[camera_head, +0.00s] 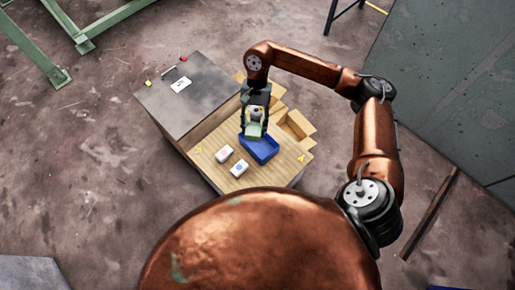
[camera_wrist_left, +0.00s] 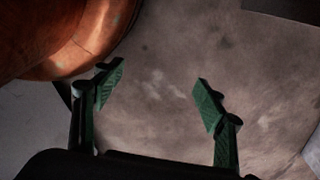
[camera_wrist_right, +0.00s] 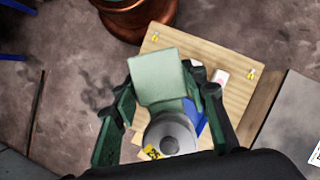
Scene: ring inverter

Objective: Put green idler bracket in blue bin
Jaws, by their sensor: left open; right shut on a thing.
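The green idler bracket (camera_wrist_right: 160,75) is a pale green plate with a grey round roller, held between the fingers of my right gripper (camera_wrist_right: 155,112). In the head view the bracket (camera_head: 254,130) shows at the fingertips of the right gripper (camera_head: 254,118), over the back left part of the blue bin (camera_head: 262,150). I cannot tell its exact height above the bin. In the right wrist view the bracket hides most of the bin (camera_wrist_right: 198,116). My left gripper (camera_wrist_left: 155,88) is open and empty over bare floor, and it is not visible in the head view.
The bin stands on a wooden tabletop (camera_head: 285,167). Two small white boxes (camera_head: 224,153) (camera_head: 239,168) lie left of it. Open cardboard boxes (camera_head: 298,124) stand behind and to the right. A dark grey panel (camera_head: 185,95) adjoins the wood at the left.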

